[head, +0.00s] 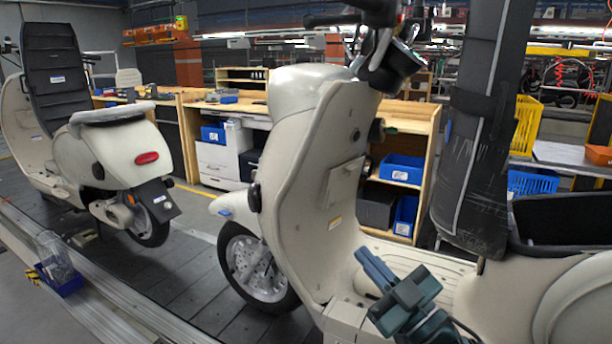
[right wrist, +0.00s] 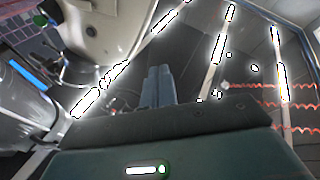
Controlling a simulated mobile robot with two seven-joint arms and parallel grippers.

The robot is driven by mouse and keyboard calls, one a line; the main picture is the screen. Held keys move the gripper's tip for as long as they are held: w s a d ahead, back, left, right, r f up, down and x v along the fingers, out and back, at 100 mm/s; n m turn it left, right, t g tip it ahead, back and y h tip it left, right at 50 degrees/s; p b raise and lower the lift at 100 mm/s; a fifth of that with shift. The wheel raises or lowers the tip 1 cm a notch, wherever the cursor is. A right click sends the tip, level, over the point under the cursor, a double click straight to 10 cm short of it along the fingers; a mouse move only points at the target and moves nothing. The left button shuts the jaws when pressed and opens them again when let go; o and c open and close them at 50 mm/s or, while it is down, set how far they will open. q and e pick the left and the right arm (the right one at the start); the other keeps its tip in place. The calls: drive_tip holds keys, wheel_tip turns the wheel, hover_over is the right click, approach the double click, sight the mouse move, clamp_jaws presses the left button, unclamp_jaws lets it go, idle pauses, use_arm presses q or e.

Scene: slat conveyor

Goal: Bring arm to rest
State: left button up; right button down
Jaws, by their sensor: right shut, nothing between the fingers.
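My right gripper (head: 372,266) is shut and empty, its blue-grey fingers together. In the head view it is in front of the cream scooter's footboard, near the lower edge of the picture. I cannot tell whether it touches the scooter (head: 318,170). In the right wrist view the closed fingers (right wrist: 157,84) point up the picture, with nothing between them. A cream curved scooter panel (right wrist: 100,28) shows at the upper left there. My left gripper is not in either view.
A second cream scooter (head: 120,150) stands further left on the slat conveyor (head: 185,270). A blue bin (head: 60,278) sits by the conveyor's metal rail. A wooden workbench (head: 405,122) with blue bins stands behind. A black seat part (head: 480,130) rises at the right.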

drive_tip(key=s+f+m+g+h+p, duration=0.1)
drive_tip(key=s+f+m+g+h, duration=0.3)
drive_tip(key=s+f, duration=0.6)
drive_tip(key=s+f+m+g+h+p, duration=0.1)
drive_tip(key=s+f+m+g+h, duration=0.2)
drive_tip(key=s+f, duration=0.8)
wheel_tip(320, 180, down, 8)
drive_tip(key=shift+d+f+m+g+h, duration=0.2)
drive_tip(key=shift+d+m+g+h, duration=0.25)
drive_tip(key=shift+m+h, duration=0.55)
